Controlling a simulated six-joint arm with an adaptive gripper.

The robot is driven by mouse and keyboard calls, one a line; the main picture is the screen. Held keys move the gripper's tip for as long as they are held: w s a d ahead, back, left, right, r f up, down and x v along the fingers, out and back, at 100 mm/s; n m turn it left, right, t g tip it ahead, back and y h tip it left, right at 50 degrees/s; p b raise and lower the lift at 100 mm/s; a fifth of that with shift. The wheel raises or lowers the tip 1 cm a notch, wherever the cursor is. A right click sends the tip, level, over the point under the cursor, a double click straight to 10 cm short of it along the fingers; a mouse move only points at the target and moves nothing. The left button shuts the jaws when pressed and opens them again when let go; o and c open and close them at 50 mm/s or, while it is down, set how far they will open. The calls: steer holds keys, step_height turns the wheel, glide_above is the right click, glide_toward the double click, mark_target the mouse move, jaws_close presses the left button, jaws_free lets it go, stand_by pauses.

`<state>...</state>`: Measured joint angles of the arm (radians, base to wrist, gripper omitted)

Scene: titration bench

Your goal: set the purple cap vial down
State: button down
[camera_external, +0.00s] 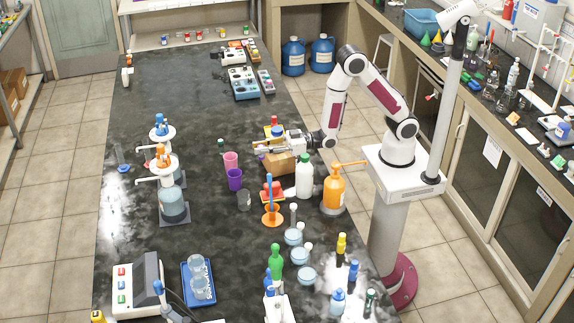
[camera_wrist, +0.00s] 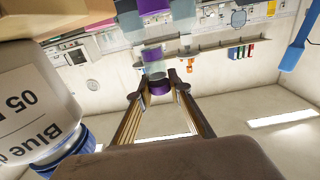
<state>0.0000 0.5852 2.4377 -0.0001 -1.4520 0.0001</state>
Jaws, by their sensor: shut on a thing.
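In the wrist view, my gripper (camera_wrist: 158,88) is shut on the purple cap vial (camera_wrist: 158,87). The purple cap sits between the two fingertips, and the pale clear body shows beyond it. In the external view, my gripper (camera_external: 259,148) is over the bench top, at the left end of the tan block and to the right of the pink cup. The vial is too small there to make out clearly, and I cannot tell whether its base touches anything.
The tan block (camera_external: 280,163), a white bottle (camera_external: 304,178) and an orange pump bottle (camera_external: 333,188) are close to my gripper. The pink cup (camera_external: 231,161), purple cup (camera_external: 235,179) and clear beaker (camera_external: 244,200) stand left and below. Bare bench top (camera_external: 205,115) lies up and left.

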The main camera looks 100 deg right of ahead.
mark_target(261, 146)
steer(key=shift+r, duration=0.15)
steer(key=shift+r, duration=2.3)
steer(key=shift+d+r, duration=0.15)
steer(key=shift+r, duration=0.05)
steer(key=s+d+r+n+y, duration=0.1)
steer(key=s+d+y, duration=0.15)
steer(key=d, duration=0.55)
steer(key=s+d+r+n+y, duration=0.1)
steer(key=s+d, duration=0.3)
steer(key=d, duration=0.3)
steer(key=s+d+f+n+g+y, duration=0.15)
steer(key=s+d, duration=0.25)
steer(key=s, duration=0.4)
steer(key=s+d+f+n+y, duration=0.15)
steer(key=s+d, duration=0.25)
steer(key=s, duration=0.4)
step_height(261, 146, down, 6)
steer(key=shift+a+m, duration=0.15)
steer(key=shift+m, duration=0.15)
steer(key=shift+w+f, duration=0.15)
steer(key=shift+f, duration=0.1)
